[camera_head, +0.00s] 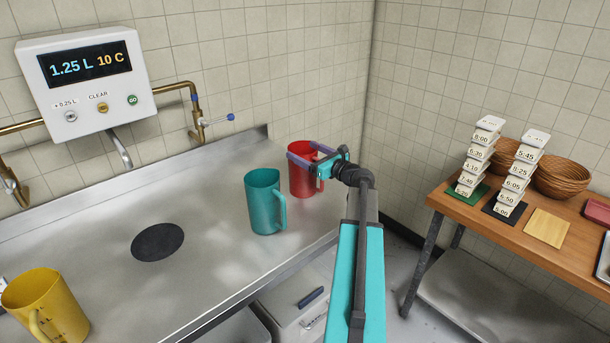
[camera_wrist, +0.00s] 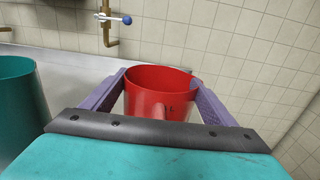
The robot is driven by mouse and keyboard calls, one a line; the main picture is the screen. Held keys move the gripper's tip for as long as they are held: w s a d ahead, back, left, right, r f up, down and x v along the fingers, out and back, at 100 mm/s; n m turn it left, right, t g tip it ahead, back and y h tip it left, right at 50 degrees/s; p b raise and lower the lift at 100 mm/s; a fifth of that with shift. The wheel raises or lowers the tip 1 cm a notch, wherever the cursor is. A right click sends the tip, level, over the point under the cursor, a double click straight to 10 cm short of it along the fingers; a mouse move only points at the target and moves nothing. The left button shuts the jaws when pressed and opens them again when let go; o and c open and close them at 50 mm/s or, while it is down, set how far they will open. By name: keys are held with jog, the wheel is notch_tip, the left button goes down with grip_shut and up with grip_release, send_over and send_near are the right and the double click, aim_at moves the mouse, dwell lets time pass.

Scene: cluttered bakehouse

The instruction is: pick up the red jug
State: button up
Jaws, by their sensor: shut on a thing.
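The red jug (camera_head: 302,178) stands upright at the far right end of the steel counter. My gripper (camera_head: 303,151) is at the jug's upper part, with one purple finger on each side of it. In the wrist view the red jug (camera_wrist: 158,92) sits between the two fingers of my gripper (camera_wrist: 158,88), its open top facing up and its handle toward me. The fingers are shut on the jug just below its rim. The jug's base is hidden in the wrist view. I cannot tell whether it touches the counter.
A teal jug (camera_head: 262,203) stands close to the left of the red jug, and a yellow jug (camera_head: 44,306) at the front left. A dispenser (camera_head: 88,80) hangs on the wall. A wooden table (camera_head: 450,201) at right holds stacked tags and baskets. The counter's middle is clear.

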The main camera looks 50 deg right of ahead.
jog(key=shift+r, duration=0.1)
dwell(0.3)
jog(key=s+a+r+b, duration=0.4)
jog(key=s+a+b, duration=0.1)
jog(key=s+a, duration=0.4)
jog(key=shift+s+a+b, duration=0.15)
jog(key=shift+a+b, duration=0.1)
jog(key=shift+b, duration=0.15)
dwell(0.6)
jog(key=b, duration=0.3)
jog(key=shift+b, duration=0.4)
jog(key=b, duration=0.5)
jog(key=shift+s+a+r+b, duration=0.1)
jog(key=shift+s+a+b, duration=0.1)
jog(key=shift+b, duration=0.2)
jog(key=s+a+b, duration=0.1)
jog(key=b, duration=0.7)
jog(key=shift+s+a+r+b, duration=0.25)
jog(key=shift+a+r+b, duration=0.05)
jog(key=shift+b, duration=0.85)
